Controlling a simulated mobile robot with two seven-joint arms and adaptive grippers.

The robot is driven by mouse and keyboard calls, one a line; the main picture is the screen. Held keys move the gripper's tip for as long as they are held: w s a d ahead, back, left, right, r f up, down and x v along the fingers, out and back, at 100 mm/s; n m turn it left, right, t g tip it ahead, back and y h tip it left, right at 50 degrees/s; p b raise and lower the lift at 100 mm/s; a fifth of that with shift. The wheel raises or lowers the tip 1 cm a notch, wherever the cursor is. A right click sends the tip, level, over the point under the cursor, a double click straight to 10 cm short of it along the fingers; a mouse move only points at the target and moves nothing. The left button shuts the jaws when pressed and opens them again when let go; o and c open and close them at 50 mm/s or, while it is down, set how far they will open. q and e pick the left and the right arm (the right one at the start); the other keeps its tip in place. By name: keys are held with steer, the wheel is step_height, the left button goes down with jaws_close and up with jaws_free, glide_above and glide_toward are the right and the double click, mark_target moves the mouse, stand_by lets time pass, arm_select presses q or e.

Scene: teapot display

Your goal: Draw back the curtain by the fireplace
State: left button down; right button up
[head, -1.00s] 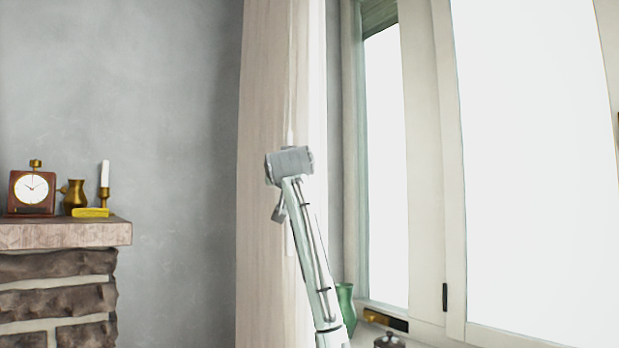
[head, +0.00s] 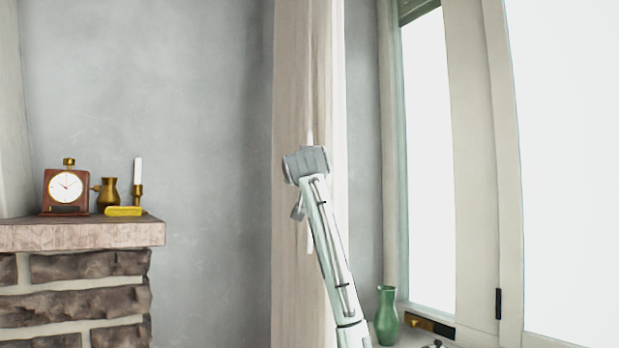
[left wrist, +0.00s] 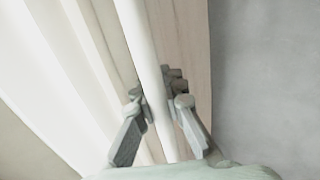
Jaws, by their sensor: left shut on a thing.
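The pale curtain (head: 291,230) hangs in folds between the fireplace wall and the window. A thin white rod-like strip (head: 310,120) runs down its front; I cannot tell if it is a pull rod or a fold. My left gripper (head: 306,164) is at the curtain's front, with its fingertips hidden in the head view. In the left wrist view, its two fingers (left wrist: 160,98) are shut on the white strip (left wrist: 145,50), with curtain folds (left wrist: 184,40) behind. My right gripper is not in view.
The stone fireplace (head: 85,270) stands at left, its mantel (head: 80,235) bearing a clock (head: 66,188), brass jug (head: 107,194), yellow block (head: 123,211) and candlestick (head: 138,190). A green vase (head: 387,316) stands on the sill right of my arm, by the window (head: 430,160).

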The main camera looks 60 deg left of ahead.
arm_select(q)
steer(key=c, duration=1.7)
jaws_free()
steer(key=v, duration=1.2)
